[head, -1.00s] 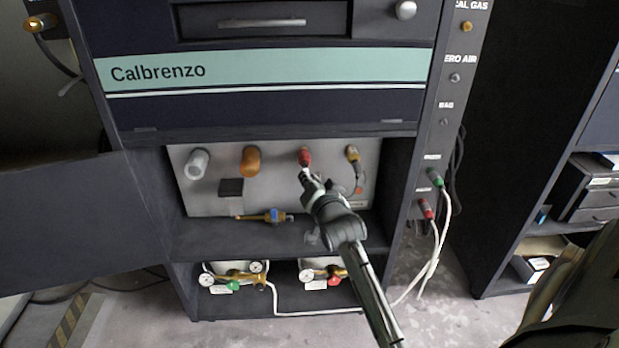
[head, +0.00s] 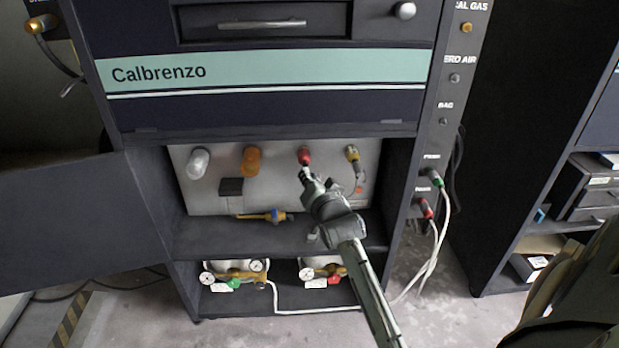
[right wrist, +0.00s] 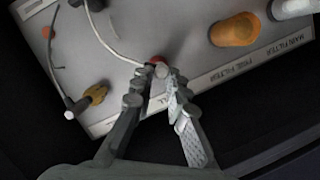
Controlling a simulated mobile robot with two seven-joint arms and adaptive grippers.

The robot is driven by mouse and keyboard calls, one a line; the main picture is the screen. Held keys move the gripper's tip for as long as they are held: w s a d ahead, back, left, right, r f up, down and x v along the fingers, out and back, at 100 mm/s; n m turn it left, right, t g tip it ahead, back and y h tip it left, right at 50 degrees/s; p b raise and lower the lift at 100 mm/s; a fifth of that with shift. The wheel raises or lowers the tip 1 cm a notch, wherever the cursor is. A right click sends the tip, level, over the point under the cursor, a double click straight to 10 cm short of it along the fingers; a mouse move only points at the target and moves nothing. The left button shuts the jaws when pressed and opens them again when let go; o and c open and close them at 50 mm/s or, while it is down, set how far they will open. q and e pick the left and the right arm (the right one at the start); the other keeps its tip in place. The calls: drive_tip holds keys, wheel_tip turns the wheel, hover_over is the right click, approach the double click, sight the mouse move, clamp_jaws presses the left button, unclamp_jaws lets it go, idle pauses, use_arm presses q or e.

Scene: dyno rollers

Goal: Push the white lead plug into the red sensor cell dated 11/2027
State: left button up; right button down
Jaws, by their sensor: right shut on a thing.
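The red sensor cell (head: 304,154) sits on the light panel in the cabinet's open bay. In the right wrist view only a bit of the red cell (right wrist: 161,68) shows past my fingertips. My right gripper (head: 306,174) is right in front of it, its fingers (right wrist: 155,88) close together. A white lead (right wrist: 112,47) runs to the fingertips; the white lead plug there is mostly hidden between them. I cannot tell how far the plug is in the cell. The 11/2027 date is not readable. My left gripper is not in view.
To the right is a yellow cell (head: 352,153) with a lead. To the left are an orange filter (head: 251,160) and a whitish filter (head: 197,163). A brass valve (head: 262,216) lies below. The open door (head: 70,220) stands left.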

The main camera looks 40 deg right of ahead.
drive_tip(key=shift+w+d+r+p, duration=0.15)
drive_tip(key=shift+w+p, duration=0.1)
drive_tip(key=shift+p, duration=0.35)
idle(0.7)
drive_tip(key=shift+w+d, duration=0.25)
drive_tip(key=shift+w, duration=0.15)
idle(0.3)
drive_tip(key=c, duration=1.4)
unclamp_jaws()
drive_tip(key=shift+c, duration=0.2)
